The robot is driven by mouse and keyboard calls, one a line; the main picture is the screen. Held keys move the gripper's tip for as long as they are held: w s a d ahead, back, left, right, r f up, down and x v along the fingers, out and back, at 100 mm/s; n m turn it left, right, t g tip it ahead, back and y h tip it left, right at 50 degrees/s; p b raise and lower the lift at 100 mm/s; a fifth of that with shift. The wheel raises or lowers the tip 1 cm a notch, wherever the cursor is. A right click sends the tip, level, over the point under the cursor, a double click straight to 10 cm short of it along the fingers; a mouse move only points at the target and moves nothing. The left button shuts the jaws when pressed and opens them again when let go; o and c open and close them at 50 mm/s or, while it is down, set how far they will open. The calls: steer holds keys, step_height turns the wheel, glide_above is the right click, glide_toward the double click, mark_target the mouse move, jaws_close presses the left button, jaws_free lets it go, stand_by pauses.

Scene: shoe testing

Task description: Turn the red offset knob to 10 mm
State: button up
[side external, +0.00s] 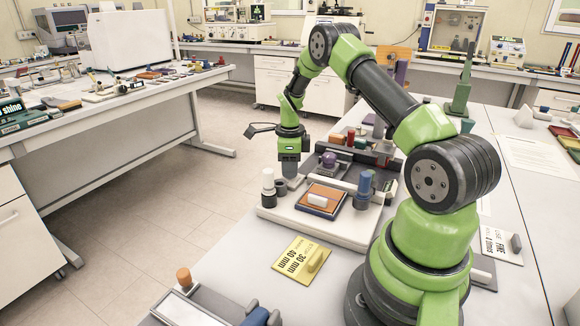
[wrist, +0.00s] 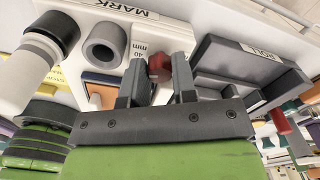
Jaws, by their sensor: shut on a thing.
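The red knob (wrist: 158,68) shows between the two dark fingers of my gripper (wrist: 157,75) in the wrist view. The fingers are closed on its sides, and they hide part of it. A small "40 mm" label (wrist: 138,49) sits just left of the knob. Its pointer and present setting cannot be read. In the side view my gripper (side external: 290,170) points down at the far left end of the white board (side external: 330,238). The red knob cannot be made out there.
In the side view, a blue-topped post (side external: 363,188) and a yellow card (side external: 301,259) are nearer the camera.

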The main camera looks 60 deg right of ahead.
steer(key=n, duration=0.4)
steer(key=shift+n, duration=0.3)
steer(key=n, duration=0.3)
steer(key=shift+n, duration=0.3)
steer(key=n, duration=0.4)
steer(key=shift+n, duration=0.3)
steer(key=n, duration=0.4)
steer(key=shift+n, duration=0.3)
steer(key=n, duration=1.1)
steer(key=shift+n, duration=2.2)
